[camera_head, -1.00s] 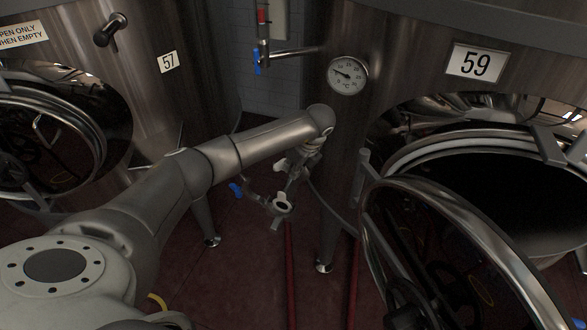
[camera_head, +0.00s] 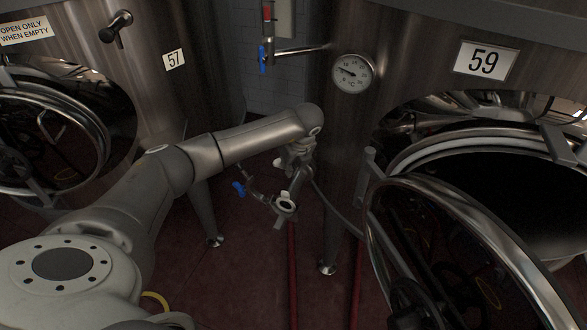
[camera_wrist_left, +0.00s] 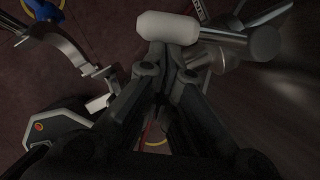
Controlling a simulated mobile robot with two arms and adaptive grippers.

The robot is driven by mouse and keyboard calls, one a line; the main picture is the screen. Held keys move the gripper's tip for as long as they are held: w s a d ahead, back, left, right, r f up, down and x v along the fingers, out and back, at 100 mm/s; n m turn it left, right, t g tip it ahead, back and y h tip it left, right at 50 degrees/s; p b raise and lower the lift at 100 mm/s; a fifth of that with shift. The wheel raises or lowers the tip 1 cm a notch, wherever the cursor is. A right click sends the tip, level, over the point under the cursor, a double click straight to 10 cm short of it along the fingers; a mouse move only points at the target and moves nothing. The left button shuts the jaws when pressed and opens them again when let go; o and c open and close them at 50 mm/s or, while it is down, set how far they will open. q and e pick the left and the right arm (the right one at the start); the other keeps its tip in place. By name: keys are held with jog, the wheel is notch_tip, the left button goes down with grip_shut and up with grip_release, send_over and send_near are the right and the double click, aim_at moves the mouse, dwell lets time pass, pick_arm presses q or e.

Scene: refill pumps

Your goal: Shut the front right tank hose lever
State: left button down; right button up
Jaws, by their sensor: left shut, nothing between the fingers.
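A blue lever (camera_head: 239,188) sits on a low metal fitting between the two tanks in the head view. A blue part (camera_wrist_left: 42,8), possibly this lever, shows at the top left of the left wrist view. In the head view my arm reaches over the fitting and the fingers are hard to make out. My right gripper is not in view.
Tank 59 (camera_head: 345,150) stands at right, with its round hatch door (camera_head: 450,235) swung open. Tank 57 (camera_head: 165,100) stands at left. Another blue lever (camera_head: 262,60) is on the upper pipe. Red hoses (camera_head: 292,270) cross the dark red floor.

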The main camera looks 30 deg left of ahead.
aim_at(279, 162)
pick_arm(q)
jog(key=a+m+t+b, duration=0.1)
jog(key=a+m+b, duration=0.1)
jog(key=a+m, duration=0.1)
jog(key=shift+w+a+f+m+h+b, duration=0.15)
jog(key=shift+a+m+h+b, duration=0.15)
jog(key=shift+a+h, duration=0.15)
jog(key=shift+w+a+r+m+t+h+b, duration=0.1)
jog(key=shift+w+a+m+t+h+b, duration=0.15)
jog(key=shift+w+a+m+b, duration=0.5)
jog(key=shift+w+a+r+m+t+h+b, duration=0.1)
jog(key=shift+w+a+m+t+h+b, duration=0.2)
jog(key=shift+a+m, duration=0.75)
jog(key=shift+w+a+r+m+t+h+b, duration=0.15)
jog(key=shift+w+a+m+b, duration=0.4)
jog(key=shift+m, duration=0.55)
jog(key=shift+a+f, duration=0.1)
jog(key=shift+s, duration=0.1)
